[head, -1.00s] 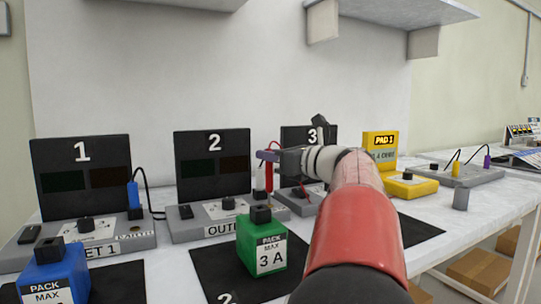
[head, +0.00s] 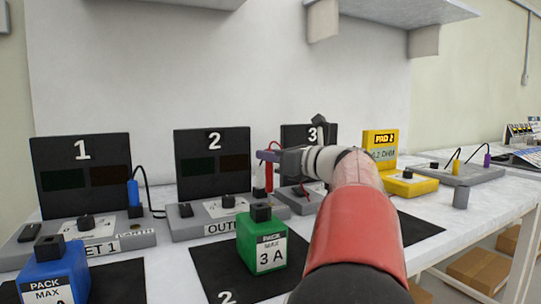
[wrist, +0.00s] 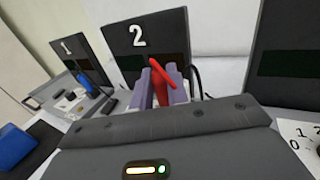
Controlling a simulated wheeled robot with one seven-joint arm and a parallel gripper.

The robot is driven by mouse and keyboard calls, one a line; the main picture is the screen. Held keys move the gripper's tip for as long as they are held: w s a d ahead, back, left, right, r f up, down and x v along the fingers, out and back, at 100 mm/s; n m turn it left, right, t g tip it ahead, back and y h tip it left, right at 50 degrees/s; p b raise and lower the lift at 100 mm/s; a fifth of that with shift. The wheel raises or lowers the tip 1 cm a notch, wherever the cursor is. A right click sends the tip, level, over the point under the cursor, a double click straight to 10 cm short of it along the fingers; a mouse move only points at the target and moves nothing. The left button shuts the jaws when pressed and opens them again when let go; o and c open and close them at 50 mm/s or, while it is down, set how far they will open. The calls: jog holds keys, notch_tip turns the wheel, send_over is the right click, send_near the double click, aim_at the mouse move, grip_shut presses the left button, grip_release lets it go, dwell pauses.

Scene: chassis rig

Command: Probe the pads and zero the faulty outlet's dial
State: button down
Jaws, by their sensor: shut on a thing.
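My gripper (head: 268,157) is shut on a red probe (head: 269,177), which points down near the right end of outlet 2's grey base (head: 185,228). The red probe also shows between the lavender fingers in the wrist view (wrist: 162,92). Whether its tip touches a pad is not clear. Outlet 2's dial (head: 228,201) and outlet 1's dial (head: 86,223) are visible. Outlet 3's panel (head: 296,136) is partly hidden by my arm. The yellow meter (head: 380,138) reads PAD 2 with an ohm value too small to read surely.
A green 3 A pack (head: 262,238) stands on a black mat (head: 215,270) before outlet 2. A blue pack (head: 55,270) stands front left. A blue plug (head: 133,194) with a black lead stands at outlet 1. A grey cylinder (head: 460,197) stands near the right table edge.

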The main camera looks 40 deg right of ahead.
jog(key=shift+r+p, duration=2.25)
jog(key=shift+r, duration=1.2)
